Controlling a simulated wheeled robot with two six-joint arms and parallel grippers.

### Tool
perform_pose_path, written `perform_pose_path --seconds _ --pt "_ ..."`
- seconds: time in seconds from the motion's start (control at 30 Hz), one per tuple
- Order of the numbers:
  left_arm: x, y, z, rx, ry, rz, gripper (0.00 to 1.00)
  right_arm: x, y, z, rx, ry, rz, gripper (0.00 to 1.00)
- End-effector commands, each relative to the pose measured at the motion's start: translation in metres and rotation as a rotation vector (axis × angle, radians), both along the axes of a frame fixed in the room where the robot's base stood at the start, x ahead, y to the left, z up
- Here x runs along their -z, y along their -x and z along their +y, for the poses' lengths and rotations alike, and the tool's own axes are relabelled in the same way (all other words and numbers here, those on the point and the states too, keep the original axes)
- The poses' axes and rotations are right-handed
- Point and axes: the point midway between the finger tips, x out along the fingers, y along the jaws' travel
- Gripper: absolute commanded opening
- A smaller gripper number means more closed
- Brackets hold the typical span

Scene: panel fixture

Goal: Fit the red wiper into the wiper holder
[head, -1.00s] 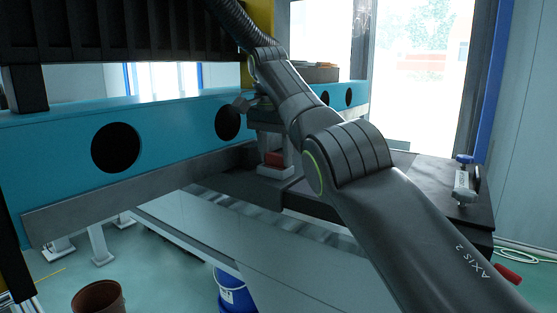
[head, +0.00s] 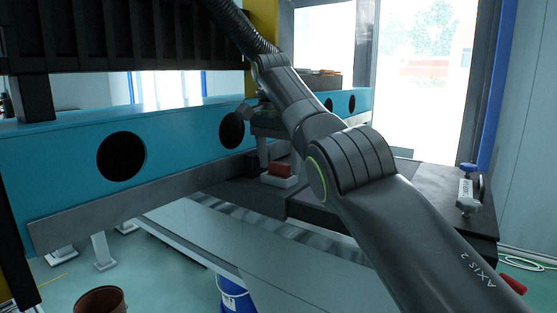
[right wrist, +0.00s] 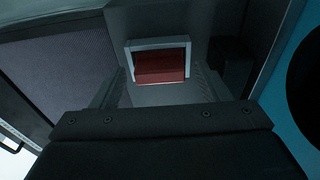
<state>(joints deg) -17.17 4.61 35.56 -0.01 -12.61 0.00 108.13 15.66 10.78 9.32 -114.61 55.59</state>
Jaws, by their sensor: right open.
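The red wiper (head: 280,170) sits in the pale wiper holder (head: 278,181) on the dark surface beside the blue beam. In the right wrist view the wiper (right wrist: 160,68) lies inside the light frame of the holder (right wrist: 157,43), with rim showing at the top and sides. My right gripper (head: 270,147) is above the wiper, partly hidden behind my own forearm. In the right wrist view its open fingers (right wrist: 160,85) stand apart on either side, with nothing held between them. My left gripper is not in view.
The blue beam (head: 65,165) with round holes runs close behind the gripper. A metal clamp-like tool (head: 467,190) stands on the dark table at right. A brown bucket (head: 100,300) and a blue bucket (head: 236,294) stand on the floor.

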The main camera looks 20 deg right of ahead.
Motion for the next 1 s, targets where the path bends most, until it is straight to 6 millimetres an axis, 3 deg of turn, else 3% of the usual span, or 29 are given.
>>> perform_pose_path --seconds 0.7,1.0 --pt "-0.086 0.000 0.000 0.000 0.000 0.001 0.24 -0.102 0.007 0.010 -0.001 0.000 -0.001 0.69" --pt "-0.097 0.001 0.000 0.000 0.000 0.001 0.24 -0.116 0.008 0.012 -0.001 0.000 -0.001 0.69"
